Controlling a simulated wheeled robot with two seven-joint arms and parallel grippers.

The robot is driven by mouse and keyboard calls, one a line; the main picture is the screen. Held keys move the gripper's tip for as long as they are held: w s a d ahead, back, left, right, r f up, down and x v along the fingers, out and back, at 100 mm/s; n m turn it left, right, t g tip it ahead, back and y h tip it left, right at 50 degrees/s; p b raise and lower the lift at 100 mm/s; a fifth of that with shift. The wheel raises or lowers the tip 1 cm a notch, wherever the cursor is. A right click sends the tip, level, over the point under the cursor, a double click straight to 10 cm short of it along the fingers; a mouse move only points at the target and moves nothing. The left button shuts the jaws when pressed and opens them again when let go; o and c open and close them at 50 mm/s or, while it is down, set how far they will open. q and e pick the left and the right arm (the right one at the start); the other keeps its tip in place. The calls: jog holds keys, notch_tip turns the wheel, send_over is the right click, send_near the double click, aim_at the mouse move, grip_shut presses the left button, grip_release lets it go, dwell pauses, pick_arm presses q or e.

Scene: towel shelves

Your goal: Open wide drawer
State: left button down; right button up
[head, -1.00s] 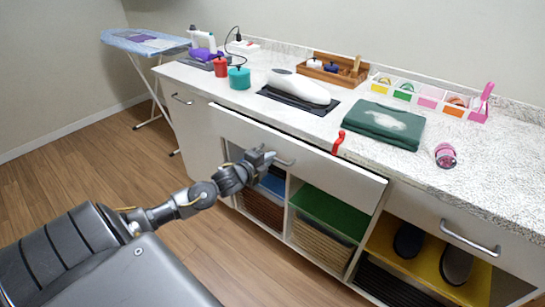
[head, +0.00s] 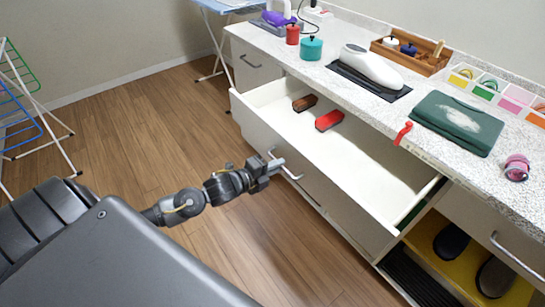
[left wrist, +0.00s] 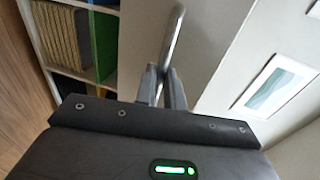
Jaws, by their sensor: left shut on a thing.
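The wide drawer (head: 330,185) under the counter is pulled well out, and its white inside shows. A brown brush (head: 304,103) and a red brush (head: 329,120) lie in it near its left end. My left gripper (head: 272,167) is at the left part of the drawer's metal handle (head: 291,175), in front of the drawer face. In the left wrist view, the fingers (left wrist: 162,88) are shut on the handle bar (left wrist: 173,40). My right gripper is not in view.
A red clip (head: 403,133) hangs at the counter's edge. An open shelf with dark slippers (head: 453,242) is at right. A drying rack (head: 30,95) stands at far left; floor between is clear.

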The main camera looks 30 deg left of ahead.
pick_arm(q)
jog(key=shift+s+a, duration=0.25)
jog(key=shift+s, duration=0.35)
jog(key=c, duration=1.5)
grip_release()
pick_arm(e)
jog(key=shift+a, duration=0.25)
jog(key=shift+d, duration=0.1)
pick_arm(q)
jog(key=v, duration=1.1)
jog(key=shift+b, duration=0.45)
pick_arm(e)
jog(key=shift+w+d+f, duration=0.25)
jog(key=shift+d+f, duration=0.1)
pick_arm(q)
jog(key=shift+d, duration=0.15)
